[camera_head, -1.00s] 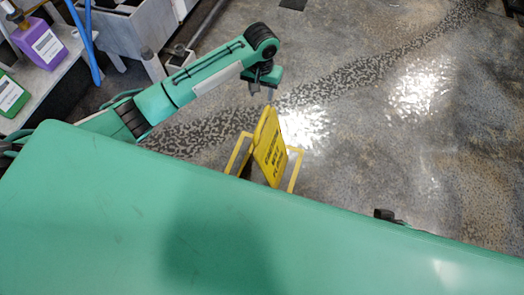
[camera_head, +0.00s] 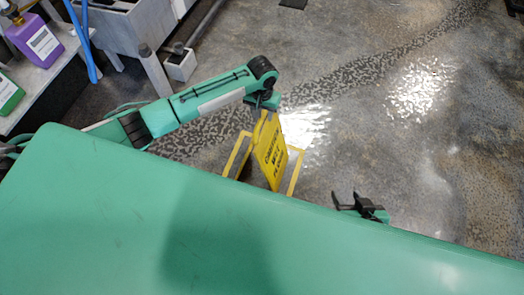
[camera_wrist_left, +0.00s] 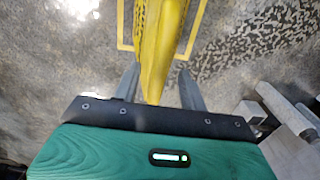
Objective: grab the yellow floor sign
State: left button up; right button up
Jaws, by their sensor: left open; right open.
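The yellow floor sign (camera_head: 270,152) stands upright on the floor, just beyond the edge of my green body in the head view. My left gripper (camera_head: 264,108) is directly over its top edge. In the left wrist view, the sign's top (camera_wrist_left: 158,60) lies between the two open fingers (camera_wrist_left: 158,92), with a gap on each side. My right gripper (camera_head: 342,203) is open and empty, to the right of the sign and apart from it. The sign's lower part is partly hidden by my body.
A bench with a purple jug (camera_head: 36,40) and a green container (camera_head: 8,94) is at the upper left. The speckled floor (camera_head: 430,130) to the right is clear.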

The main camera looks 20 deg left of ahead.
pick_arm(q)
jog(key=shift+f, duration=0.65)
grip_shut()
jog(key=shift+r, duration=0.1)
dwell(0.9)
